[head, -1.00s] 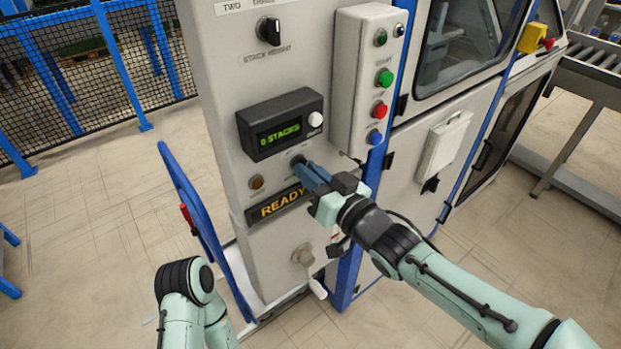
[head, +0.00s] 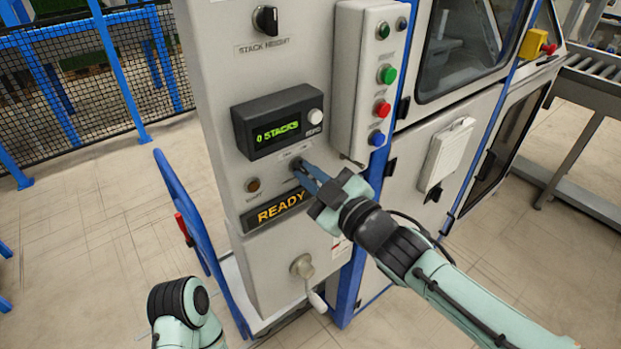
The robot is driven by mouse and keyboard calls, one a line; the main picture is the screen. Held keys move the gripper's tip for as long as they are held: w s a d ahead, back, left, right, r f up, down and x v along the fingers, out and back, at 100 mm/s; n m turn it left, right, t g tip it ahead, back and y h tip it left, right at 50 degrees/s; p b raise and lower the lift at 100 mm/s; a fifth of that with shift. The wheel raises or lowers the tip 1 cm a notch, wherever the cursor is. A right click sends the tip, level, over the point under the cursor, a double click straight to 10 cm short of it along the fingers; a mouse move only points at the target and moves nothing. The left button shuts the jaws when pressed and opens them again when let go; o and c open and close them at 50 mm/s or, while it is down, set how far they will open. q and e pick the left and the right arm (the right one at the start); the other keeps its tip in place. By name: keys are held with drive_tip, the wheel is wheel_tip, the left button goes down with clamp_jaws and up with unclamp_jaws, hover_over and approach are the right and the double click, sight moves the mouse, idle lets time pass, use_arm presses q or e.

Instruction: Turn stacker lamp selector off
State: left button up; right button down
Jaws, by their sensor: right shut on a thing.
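My right gripper (head: 299,168) reaches in from the right to the grey control panel (head: 212,72). Its blue fingers are shut on a small dark selector knob (head: 296,163) just below the counter display, mostly hidden by the fingertips. The knob's pointer direction cannot be made out. A label above it is too small to read. The lit sign (head: 278,209) reading READY is just below the fingers. My left arm shows at the bottom left; its gripper is out of the picture.
The black counter box (head: 277,121) reads 0 STACKS. Left of the fingers is an amber lamp (head: 253,185). Above is the stack height knob (head: 266,19). A button box (head: 348,75) stands at the right. A crank handle (head: 303,267) sticks out below. A blue cart handle (head: 181,203) is at the left.

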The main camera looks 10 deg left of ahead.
drive_tip(key=shift+n, duration=0.5)
drive_tip(key=c, duration=1.2)
unclamp_jaws()
drive_tip(key=shift+s+d, duration=0.1)
drive_tip(key=p+v, duration=0.1)
drive_tip(key=v, duration=1.2)
drive_tip(key=shift+p, duration=0.4)
